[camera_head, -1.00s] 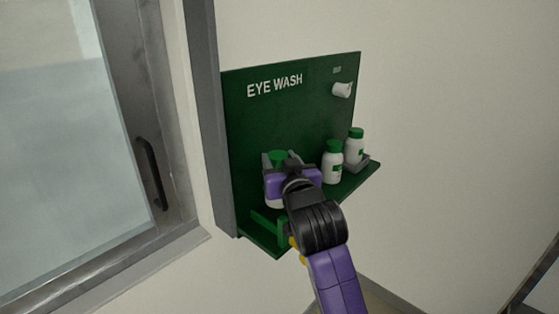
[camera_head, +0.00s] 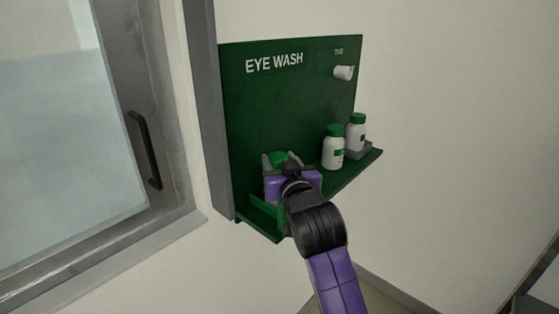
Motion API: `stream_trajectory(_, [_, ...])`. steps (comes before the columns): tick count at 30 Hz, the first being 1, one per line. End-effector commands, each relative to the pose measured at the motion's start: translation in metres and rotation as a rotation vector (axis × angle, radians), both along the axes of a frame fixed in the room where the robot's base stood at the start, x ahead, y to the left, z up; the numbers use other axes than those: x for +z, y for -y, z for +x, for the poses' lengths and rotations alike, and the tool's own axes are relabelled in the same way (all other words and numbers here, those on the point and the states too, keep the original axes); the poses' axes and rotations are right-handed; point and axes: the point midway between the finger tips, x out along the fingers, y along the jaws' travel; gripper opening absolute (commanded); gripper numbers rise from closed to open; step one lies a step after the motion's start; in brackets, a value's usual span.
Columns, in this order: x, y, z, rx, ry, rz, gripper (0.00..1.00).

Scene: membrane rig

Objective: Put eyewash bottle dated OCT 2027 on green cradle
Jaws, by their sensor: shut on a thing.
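My gripper (camera_head: 284,164) is shut on an eyewash bottle (camera_head: 284,157); only its green cap shows, and the gripper hides the rest. The held bottle is above the left part of the green shelf, by the green cradle (camera_head: 267,209). The cradle is partly hidden by my arm; I cannot tell whether the bottle touches it. Two more white bottles with green caps stand upright to the right: a nearer one (camera_head: 333,150) on the shelf and a farther one (camera_head: 357,132) in a grey holder. No date is readable on any bottle.
A green board marked EYE WASH (camera_head: 290,95) backs the shelf (camera_head: 345,180). A small white cup-like piece (camera_head: 344,73) is fixed high on the board. A grey post (camera_head: 202,110) and a door with a black handle (camera_head: 146,150) stand at the left.

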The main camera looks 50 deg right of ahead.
Motion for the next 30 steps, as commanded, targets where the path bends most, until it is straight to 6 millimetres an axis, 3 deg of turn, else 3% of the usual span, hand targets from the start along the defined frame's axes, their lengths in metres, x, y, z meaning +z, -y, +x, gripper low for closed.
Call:
stream_trajectory(22, [-0.0026,-0.0002,-0.0001,0.000,0.002,-0.001,0.00])
stream_trajectory(23, [-0.0026,-0.0001,0.0000,0.000,0.002,-0.001,0.50])
stream_trajectory(27, [-0.0027,0.0000,0.0000,0.000,0.001,-0.001,0.73])
stream_trajectory(30, [-0.0029,0.0000,0.0000,0.000,0.001,-0.001,0.73])
